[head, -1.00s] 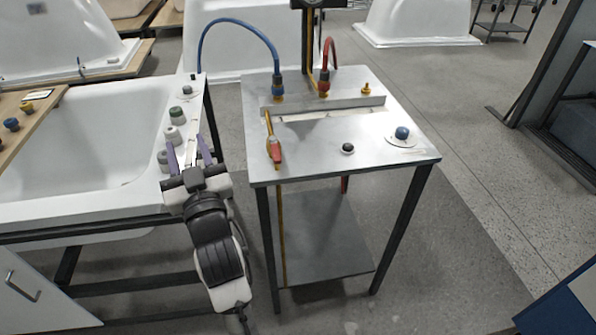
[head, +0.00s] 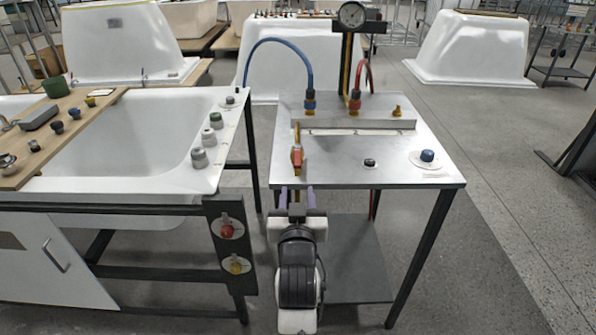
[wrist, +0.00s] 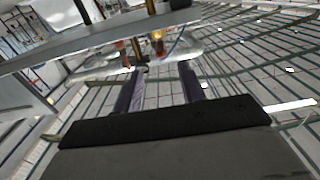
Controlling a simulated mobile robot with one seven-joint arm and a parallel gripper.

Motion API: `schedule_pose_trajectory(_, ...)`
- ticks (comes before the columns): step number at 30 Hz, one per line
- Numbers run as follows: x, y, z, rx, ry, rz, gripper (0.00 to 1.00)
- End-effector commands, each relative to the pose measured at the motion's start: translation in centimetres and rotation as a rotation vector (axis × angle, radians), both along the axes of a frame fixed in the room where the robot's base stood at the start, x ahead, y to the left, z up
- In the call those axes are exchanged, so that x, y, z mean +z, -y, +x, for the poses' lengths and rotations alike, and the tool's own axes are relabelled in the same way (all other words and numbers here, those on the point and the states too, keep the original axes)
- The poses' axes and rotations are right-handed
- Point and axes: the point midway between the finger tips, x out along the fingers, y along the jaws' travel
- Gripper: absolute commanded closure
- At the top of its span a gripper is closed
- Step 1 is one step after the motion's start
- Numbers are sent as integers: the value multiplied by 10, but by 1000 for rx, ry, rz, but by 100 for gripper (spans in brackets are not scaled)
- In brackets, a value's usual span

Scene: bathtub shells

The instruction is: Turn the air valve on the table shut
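The metal-topped table (head: 330,173) stands at the centre of the head view. A red-handled valve (head: 297,158) sits near its front left, at the end of a thin yellow pipe. The red handle lies roughly in line with the pipe, pointing toward the front edge. I take this as the air valve, though no label is readable. My gripper (head: 297,194) is just in front of the table edge, below the valve in the picture and apart from it. Its two purple fingers are spread and empty. In the wrist view the fingers (wrist: 162,70) also stand apart with nothing between.
A metal block (head: 350,120) with blue and red hoses, and a pressure gauge (head: 352,14) behind it, stand on the table. A black knob (head: 369,162) and a blue knob (head: 427,155) are to the right. A white bathtub (head: 130,150) is close on the left.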

Motion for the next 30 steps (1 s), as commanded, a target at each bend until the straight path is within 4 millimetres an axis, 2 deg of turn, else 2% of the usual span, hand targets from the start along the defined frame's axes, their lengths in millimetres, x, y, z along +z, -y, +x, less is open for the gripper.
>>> schedule_pose_trajectory(2, -4, 0, 7, -1, 4, -1, 60)
schedule_pose_trajectory(3, 3, 0, 17, -1, 1, -1, 60)
schedule_pose_trajectory(9, 3, 0, 62, 0, -1, -1, 60)
schedule_pose_trajectory(15, 2, 0, 97, 1, 0, 0, 60)
schedule_pose_trajectory(21, 1, 0, 114, 0, 0, 0, 60)
schedule_pose_trajectory(30, 0, 0, 117, 0, 0, 1, 60)
